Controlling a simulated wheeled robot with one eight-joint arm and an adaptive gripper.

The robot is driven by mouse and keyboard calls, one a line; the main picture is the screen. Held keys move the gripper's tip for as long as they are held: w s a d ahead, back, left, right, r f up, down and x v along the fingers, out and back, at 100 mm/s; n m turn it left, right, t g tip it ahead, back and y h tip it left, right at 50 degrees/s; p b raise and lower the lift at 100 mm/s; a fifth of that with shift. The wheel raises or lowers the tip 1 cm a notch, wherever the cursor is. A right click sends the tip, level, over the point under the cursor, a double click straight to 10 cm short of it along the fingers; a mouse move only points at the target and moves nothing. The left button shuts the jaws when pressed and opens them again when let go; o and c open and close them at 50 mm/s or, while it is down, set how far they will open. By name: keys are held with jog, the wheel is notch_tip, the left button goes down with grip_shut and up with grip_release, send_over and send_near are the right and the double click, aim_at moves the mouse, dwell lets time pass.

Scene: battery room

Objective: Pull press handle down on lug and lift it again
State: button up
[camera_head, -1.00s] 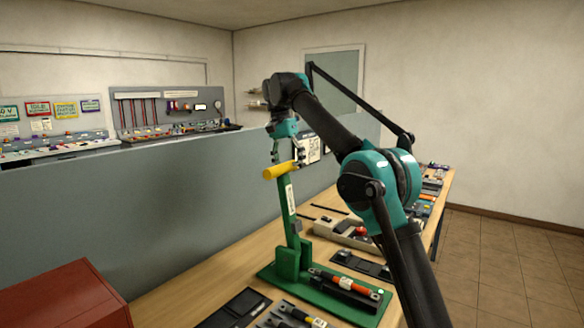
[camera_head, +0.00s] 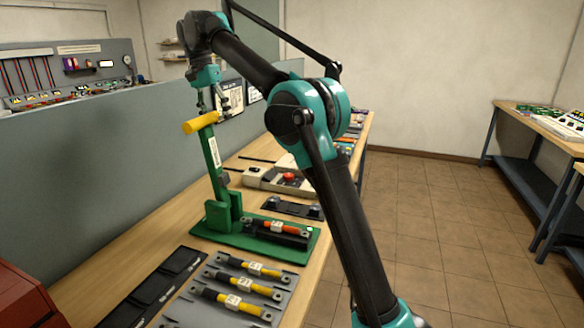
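The press is a green lever (camera_head: 213,160) rising from a green base plate (camera_head: 235,240) on the wooden bench. Its yellow handle (camera_head: 200,123) is at the top and the lever stands nearly upright. A cable piece with an orange-red sleeve (camera_head: 281,227) and a metal lug lies on a black block on the press base. My gripper (camera_head: 208,104) points down just above and behind the yellow handle. Its fingers are small and partly hidden by the handle, so whether they touch it or are open is unclear.
Several yellow-and-black cable pieces (camera_head: 237,285) lie on a grey tray in front of the press, beside a black tray (camera_head: 150,290). A grey partition (camera_head: 90,175) runs along the bench's left side. A red box (camera_head: 25,300) stands at lower left. Tiled floor (camera_head: 430,220) is open at right.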

jog(key=s+d+f, duration=0.1)
jog(key=s+d, duration=0.2)
jog(key=d, duration=0.4)
jog(key=s+d+f, duration=0.2)
jog(key=s+d, duration=0.1)
jog(key=d, duration=0.5)
jog(key=s+d+f, duration=0.4)
jog(key=d+f, duration=0.5)
jog(key=f, duration=0.1)
jog(key=shift+d, duration=0.15)
jog(key=shift+c, duration=0.5)
